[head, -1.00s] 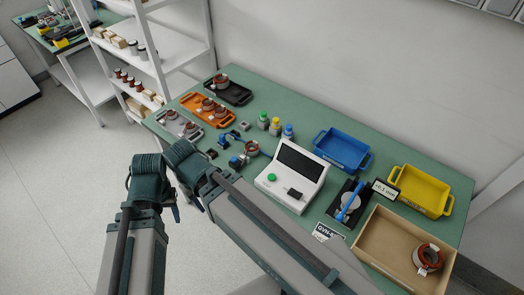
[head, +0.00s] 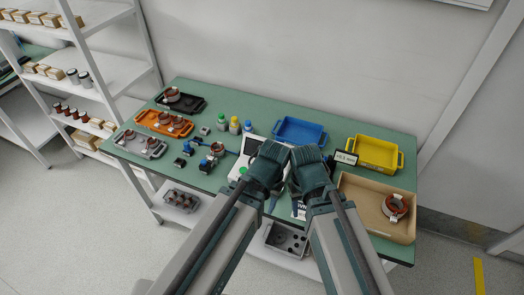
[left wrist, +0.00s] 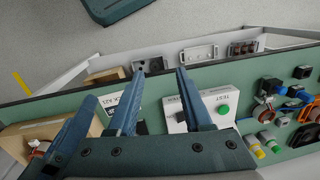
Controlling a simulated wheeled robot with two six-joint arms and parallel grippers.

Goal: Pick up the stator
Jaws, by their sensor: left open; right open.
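Several copper-wound stators show in the head view. One stator (head: 217,149) stands on the table by small blue parts, left of the white tester (head: 253,146). Another stator (head: 395,207) lies in the wooden box at the right. Others sit on the black tray (head: 192,106), the orange tray (head: 148,117) and the grey tray (head: 139,147). My left gripper (left wrist: 160,72) is open and empty in the left wrist view, above the table's front edge. My right gripper (head: 295,195) is open and largely hidden by its wrist, near the tester's right side. Neither gripper touches a stator.
A blue bin (head: 301,132) and a yellow bin (head: 375,153) stand at the back. The wooden box (head: 372,216) takes up the right front. A white shelf unit (head: 105,70) stands at the left.

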